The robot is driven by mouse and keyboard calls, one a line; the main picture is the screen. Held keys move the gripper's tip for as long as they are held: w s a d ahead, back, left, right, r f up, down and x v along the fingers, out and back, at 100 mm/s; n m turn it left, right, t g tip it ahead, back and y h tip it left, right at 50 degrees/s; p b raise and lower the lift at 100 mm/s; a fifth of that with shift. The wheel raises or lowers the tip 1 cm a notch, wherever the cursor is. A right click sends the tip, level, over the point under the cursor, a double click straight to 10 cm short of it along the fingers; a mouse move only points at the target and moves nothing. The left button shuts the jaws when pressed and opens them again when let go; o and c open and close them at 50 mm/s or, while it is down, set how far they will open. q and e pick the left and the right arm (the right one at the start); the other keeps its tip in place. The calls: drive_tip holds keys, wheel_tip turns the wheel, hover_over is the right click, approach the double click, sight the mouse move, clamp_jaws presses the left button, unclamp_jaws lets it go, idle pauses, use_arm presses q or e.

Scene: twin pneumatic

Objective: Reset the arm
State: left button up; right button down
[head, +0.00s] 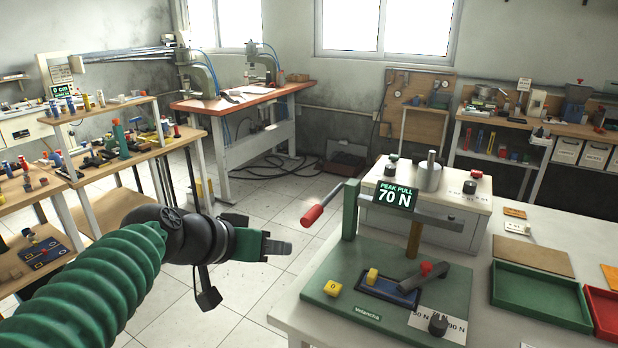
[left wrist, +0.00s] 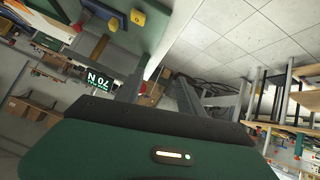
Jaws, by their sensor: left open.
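A green test stand (head: 340,315) sits on the white table with a display (head: 395,196) reading "PEAK PULL 70 N". A lever with a red grip (head: 312,216) slants out to the left of its post. On the base are a yellow button (head: 333,288) marked 0, a small yellow block (head: 372,275), and a dark arm (head: 412,279) with a red knob (head: 427,268). My left gripper (head: 279,247) is open and empty, left of the stand and below the red grip, apart from both. The left wrist view shows its fingers (left wrist: 160,92) apart, and the display (left wrist: 99,79) upside down. My right gripper is not in view.
A black knob (head: 438,324) stands on a plate at the front right of the stand. Behind is a white box (head: 455,215) with a metal cylinder. Green (head: 540,298) and red (head: 603,310) trays lie at right. Open tiled floor lies left of the table.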

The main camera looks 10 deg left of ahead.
use_arm(q)
drive_tip(key=s+a+f+n+g+y, duration=0.15)
drive_tip(key=s+f, duration=0.25)
drive_tip(key=f, duration=0.6)
drive_tip(key=s+a+f+n+g+y, duration=0.1)
drive_tip(key=s+a+f+g, duration=0.25)
drive_tip(key=f, duration=0.75)
drive_tip(key=s+a+f+g+y+p, duration=0.1)
drive_tip(key=s+f+g+y, duration=0.1)
drive_tip(key=s+f, duration=1)
drive_tip(key=w+p+v, duration=0.2)
drive_tip(key=p+v, duration=0.6)
drive_tip(key=w+r+p+v, duration=0.1)
drive_tip(key=w+p+v, duration=0.1)
drive_tip(key=p+v, duration=0.6)
drive_tip(key=shift+p+v, duration=0.4)
drive_tip(key=shift+v, duration=0.35)
drive_tip(key=shift+m, duration=0.25)
idle(2.1)
